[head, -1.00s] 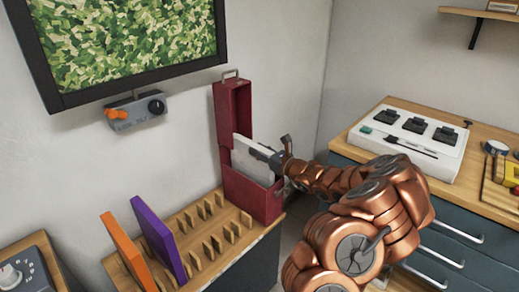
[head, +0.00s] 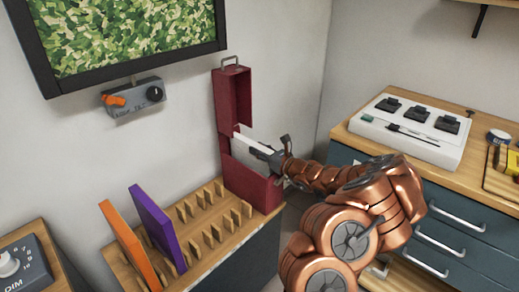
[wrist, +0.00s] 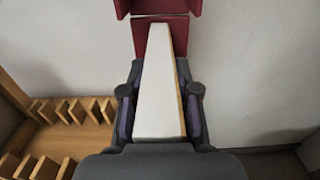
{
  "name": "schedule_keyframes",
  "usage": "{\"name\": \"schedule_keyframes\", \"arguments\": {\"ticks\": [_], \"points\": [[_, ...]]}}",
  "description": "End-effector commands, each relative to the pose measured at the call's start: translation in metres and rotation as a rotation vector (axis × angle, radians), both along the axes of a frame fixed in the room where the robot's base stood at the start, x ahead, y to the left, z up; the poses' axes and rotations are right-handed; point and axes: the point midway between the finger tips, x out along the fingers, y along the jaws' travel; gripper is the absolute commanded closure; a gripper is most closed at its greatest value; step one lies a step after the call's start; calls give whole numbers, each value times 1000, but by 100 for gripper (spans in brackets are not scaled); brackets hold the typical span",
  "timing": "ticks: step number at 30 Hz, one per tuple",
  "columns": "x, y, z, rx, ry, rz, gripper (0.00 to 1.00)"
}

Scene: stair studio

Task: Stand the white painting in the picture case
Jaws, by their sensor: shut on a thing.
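The white painting (head: 248,150) stands upright, partly down inside the open red picture case (head: 252,189). Its upper part shows above the case's front wall; its lower part is hidden. My gripper (head: 277,157) is shut on the painting's near edge, at the right side of the case. In the wrist view the white painting (wrist: 161,80) runs away from me between the two fingers (wrist: 161,105), toward the red case (wrist: 192,32). Whether the painting touches the case floor cannot be seen.
A wooden slotted rack (head: 205,240) left of the case holds an orange panel (head: 130,250) and a purple panel (head: 158,230). The case's raised lid (head: 234,98) stands against the wall. A white switch box (head: 408,128) sits on the right counter.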

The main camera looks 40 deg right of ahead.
Motion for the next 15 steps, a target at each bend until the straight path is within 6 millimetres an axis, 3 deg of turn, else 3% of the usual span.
{"name": "schedule_keyframes", "arguments": {"ticks": [7, 8, 15], "points": [[0, 0, 0, 0, -1, 0, 100], [0, 0, 0, 0, -1, 0, 69], [0, 0, 0, 0, -1, 0, 44]]}}
